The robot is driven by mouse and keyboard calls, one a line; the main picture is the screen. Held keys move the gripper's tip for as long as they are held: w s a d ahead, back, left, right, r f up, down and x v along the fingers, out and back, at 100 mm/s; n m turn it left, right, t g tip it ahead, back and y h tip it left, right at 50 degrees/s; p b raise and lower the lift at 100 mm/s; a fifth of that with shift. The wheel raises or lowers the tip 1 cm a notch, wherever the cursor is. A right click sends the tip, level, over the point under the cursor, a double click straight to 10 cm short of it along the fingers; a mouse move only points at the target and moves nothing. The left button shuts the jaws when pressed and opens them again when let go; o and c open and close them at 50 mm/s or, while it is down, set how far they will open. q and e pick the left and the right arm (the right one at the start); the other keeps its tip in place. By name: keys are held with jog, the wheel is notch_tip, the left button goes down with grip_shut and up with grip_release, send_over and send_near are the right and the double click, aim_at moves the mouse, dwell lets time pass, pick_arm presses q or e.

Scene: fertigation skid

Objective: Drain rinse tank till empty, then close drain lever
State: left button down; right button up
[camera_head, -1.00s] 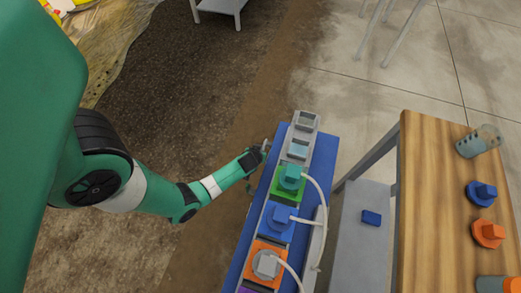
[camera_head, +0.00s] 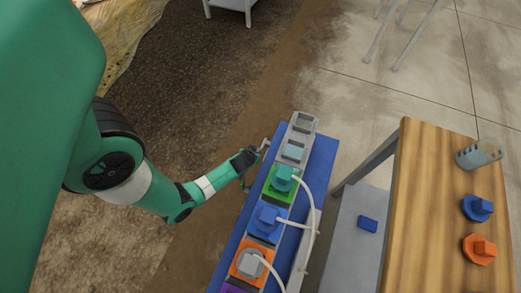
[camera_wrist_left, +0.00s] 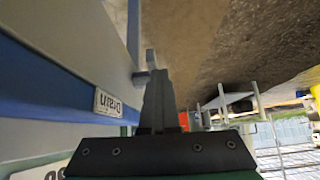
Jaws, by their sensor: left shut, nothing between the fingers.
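The blue skid (camera_head: 322,165) carries a row of coloured square units. At its far end are two grey units with pale tops, a nearer one (camera_head: 293,151) and a farther one (camera_head: 303,123); I cannot tell which is the rinse tank, nor its water level. My left gripper (camera_head: 264,146) is at the skid's left side near these units. In the left wrist view its fingers (camera_wrist_left: 158,98) are shut and empty. A "Drain" label (camera_wrist_left: 108,103) is on the skid beside them. A grey piece (camera_wrist_left: 151,59), perhaps the drain lever, is just beyond the fingertips; contact is unclear.
Green (camera_head: 283,180), blue (camera_head: 266,222) and orange (camera_head: 249,262) units with white hoses line the skid. A blue block (camera_head: 368,224) lies on a grey shelf. Soil ground left of the skid is open.

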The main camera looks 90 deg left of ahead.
pick_arm(q)
jog(key=shift+s+d+f, duration=0.15)
jog(key=shift+d+f, duration=0.1)
jog(key=shift+f, duration=0.25)
jog(key=r+p, duration=0.1)
jog(key=r, duration=0.1)
jog(key=r+p, duration=0.3)
jog(key=p, duration=0.1)
jog(key=shift+w+a+r, duration=0.1)
jog(key=shift+w+r, duration=0.3)
jog(key=s+d+f+p+v, duration=0.1)
jog(key=p+v, duration=0.3)
jog(key=v, duration=0.5)
jog(key=shift+s, duration=0.2)
jog(key=shift+d, duration=0.15)
